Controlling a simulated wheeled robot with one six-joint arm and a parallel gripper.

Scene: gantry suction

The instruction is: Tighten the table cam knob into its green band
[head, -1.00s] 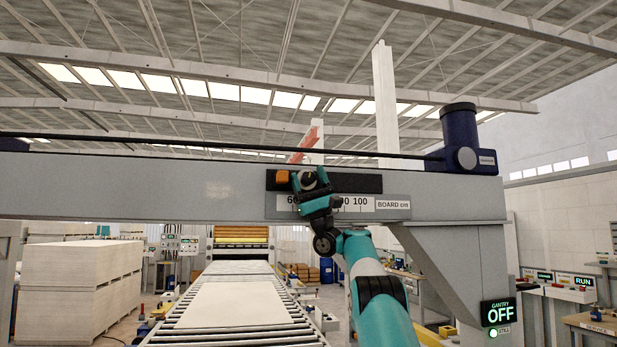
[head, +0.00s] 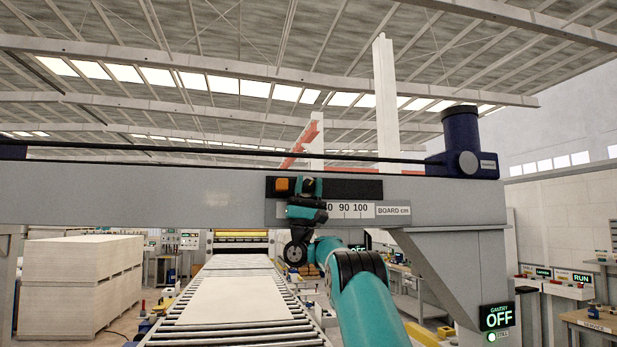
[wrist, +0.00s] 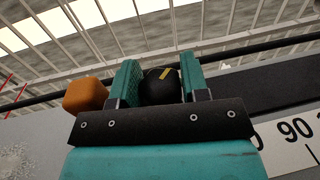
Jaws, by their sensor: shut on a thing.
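A round black knob (wrist: 160,92) with a yellow mark sits between the two teal fingers of my gripper (wrist: 158,80) in the wrist view. My gripper is shut on it. In the head view my gripper (head: 306,187) is at the dark slot strip on the grey gantry beam, just right of an orange block (head: 281,185). The orange block (wrist: 86,95) also shows left of the fingers in the wrist view. My wrist hides the knob's lower part and part of the scale. I see no green band in either view.
The grey gantry beam (head: 130,190) spans the head view. A display reads GANTRY OFF (head: 498,316). A roller conveyor with a pale board (head: 228,300) runs below, and stacked boards (head: 80,275) stand left.

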